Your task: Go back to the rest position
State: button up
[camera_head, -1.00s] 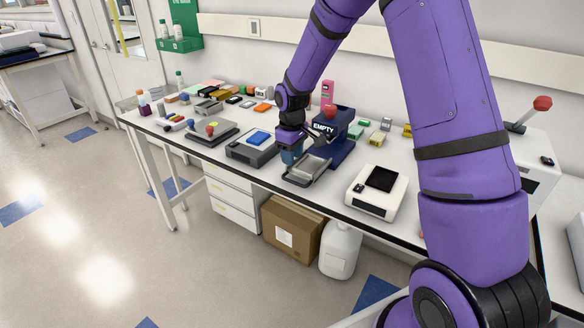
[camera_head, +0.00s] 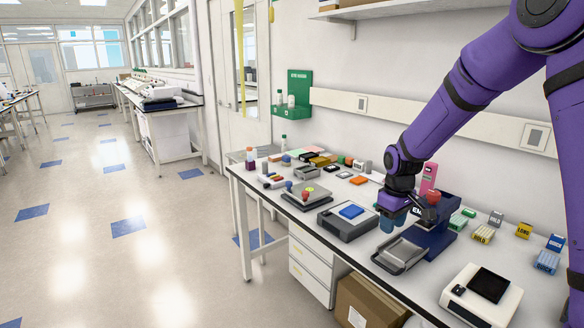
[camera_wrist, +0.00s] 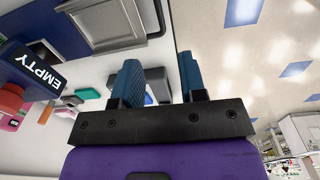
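My gripper (camera_head: 392,220) hangs over the bench, just left of a dark blue device (camera_head: 433,240) with an "EMPTY" label and behind its grey tray-like part (camera_head: 400,253). In the wrist view, the two blue fingers of my gripper (camera_wrist: 160,82) stand apart with nothing held between them. The dark blue device (camera_wrist: 15,58) with its label shows at the left edge there. My arm is stretched out from the right side of the head view.
A grey device with a blue top (camera_head: 350,220) stands left of my gripper. A white device with a black screen (camera_head: 482,292) is at the right front. Small labelled boxes (camera_head: 483,234) lie behind. A cardboard box (camera_head: 368,302) sits under the bench. The floor (camera_head: 130,270) at left is clear.

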jog(key=s+r+m+t, duration=0.2)
jog(key=s+r+m, duration=0.1)
jog(key=s+r, duration=1.35)
jog(key=s+r+m+t, duration=0.1)
jog(key=s+r, duration=0.1)
jog(key=s, duration=0.6)
jog(key=s+r+m+t, duration=0.1)
jog(key=s+r+m, duration=0.1)
jog(key=s, duration=0.7)
jog(key=shift+d+r+t, duration=0.2)
jog(key=shift+r+t, duration=0.2)
jog(key=shift+r, duration=0.45)
